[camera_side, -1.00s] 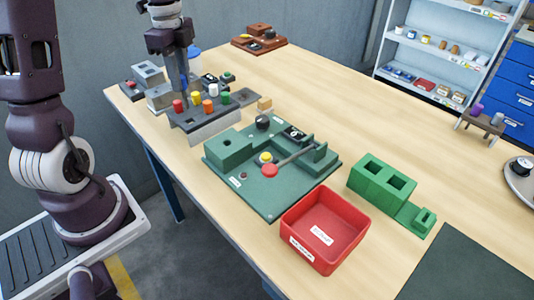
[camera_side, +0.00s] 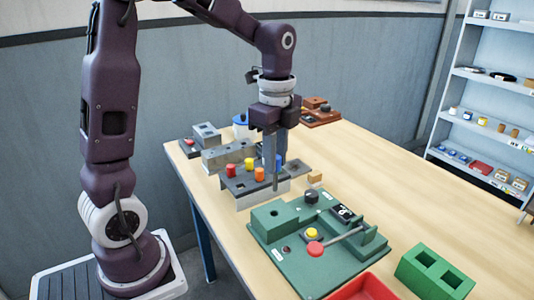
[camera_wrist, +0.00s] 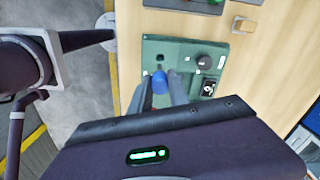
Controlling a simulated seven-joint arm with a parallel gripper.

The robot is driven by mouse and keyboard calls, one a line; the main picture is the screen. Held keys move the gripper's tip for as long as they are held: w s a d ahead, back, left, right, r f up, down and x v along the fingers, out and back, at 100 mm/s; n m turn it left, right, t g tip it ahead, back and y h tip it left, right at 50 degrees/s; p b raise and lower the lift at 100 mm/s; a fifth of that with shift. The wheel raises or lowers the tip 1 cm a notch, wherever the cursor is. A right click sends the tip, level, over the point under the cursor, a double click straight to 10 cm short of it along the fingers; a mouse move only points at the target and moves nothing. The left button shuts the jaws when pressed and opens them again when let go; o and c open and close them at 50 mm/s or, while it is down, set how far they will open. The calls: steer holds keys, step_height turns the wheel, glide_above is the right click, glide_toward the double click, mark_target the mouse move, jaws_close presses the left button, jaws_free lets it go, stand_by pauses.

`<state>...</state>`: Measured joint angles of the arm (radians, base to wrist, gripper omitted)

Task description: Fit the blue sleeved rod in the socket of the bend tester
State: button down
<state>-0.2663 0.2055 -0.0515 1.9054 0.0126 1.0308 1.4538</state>
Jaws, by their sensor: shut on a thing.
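My gripper (camera_side: 277,182) points down in the side view, in front of the rod rack. It is shut on the blue sleeved rod, whose blue end (camera_wrist: 160,83) shows between the fingers in the wrist view. The green bend tester (camera_side: 290,262) lies on the table nearer the camera. Its block with the dark socket hole (camera_side: 273,212) is at its left rear corner. In the wrist view the tester (camera_wrist: 180,47) lies beyond the fingers.
The rod rack (camera_side: 262,194) holds red, yellow and orange capped rods beside the gripper. The tester carries a black knob (camera_side: 311,196) and a red-ended lever (camera_side: 316,248). A red bin (camera_side: 365,289) and a green two-hole block (camera_side: 433,272) stand nearer. The right tabletop is clear.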

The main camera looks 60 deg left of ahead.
mark_target(275, 190)
steer(key=shift+f, duration=0.1)
steer(key=shift+f, duration=2.85)
steer(key=shift+f, duration=3.05)
steer(key=c, duration=1.2)
jaws_free()
steer(key=shift+o, duration=0.2)
step_height(275, 190, up, 7)
steer(key=shift+f, duration=0.1)
